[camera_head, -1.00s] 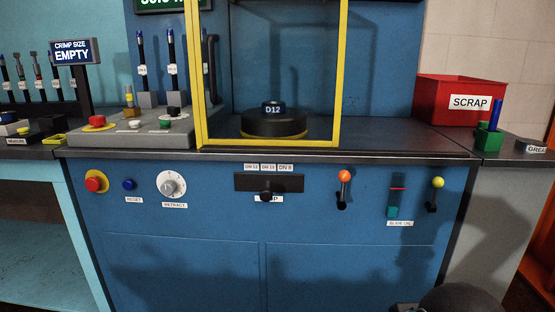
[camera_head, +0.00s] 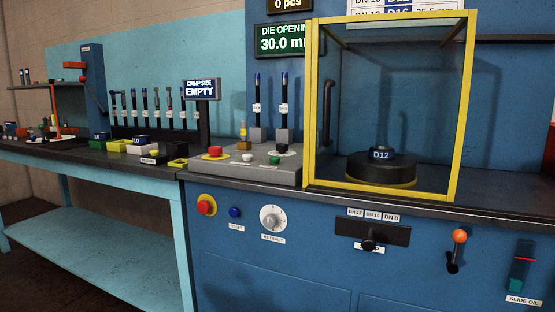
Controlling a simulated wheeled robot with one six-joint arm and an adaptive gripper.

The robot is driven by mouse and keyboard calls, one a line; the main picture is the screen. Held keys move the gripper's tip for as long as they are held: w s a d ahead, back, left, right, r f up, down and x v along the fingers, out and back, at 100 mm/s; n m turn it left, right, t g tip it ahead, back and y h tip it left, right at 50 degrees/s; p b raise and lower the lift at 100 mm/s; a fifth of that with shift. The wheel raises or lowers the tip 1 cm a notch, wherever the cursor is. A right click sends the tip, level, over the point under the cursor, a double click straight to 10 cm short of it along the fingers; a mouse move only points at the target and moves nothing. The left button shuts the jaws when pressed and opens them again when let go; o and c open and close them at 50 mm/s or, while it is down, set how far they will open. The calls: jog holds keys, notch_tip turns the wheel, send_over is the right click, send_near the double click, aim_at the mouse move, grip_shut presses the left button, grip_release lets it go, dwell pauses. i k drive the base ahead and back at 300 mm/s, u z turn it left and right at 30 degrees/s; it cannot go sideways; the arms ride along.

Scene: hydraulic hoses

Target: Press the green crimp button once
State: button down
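A small green button (camera_head: 274,161) sits near the front right of the sloped grey control box (camera_head: 262,176), on the blue machine's worktop. It is small in the picture, and I cannot read any label by it. My gripper is not in view, and nothing is seen touching the green button.
A yellow-framed clear guard (camera_head: 309,110) stands just right of the control box, around a black D12 die. Short hoses stand upright behind the box. The front panel carries a red button (camera_head: 205,207), blue button (camera_head: 235,212), dial (camera_head: 271,217) and orange-knobbed lever (camera_head: 459,237).

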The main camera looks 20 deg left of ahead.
aim_at(273, 161)
jog(key=u, duration=2.9)
jog(key=i, duration=2.35)
jog(key=z, duration=2.35)
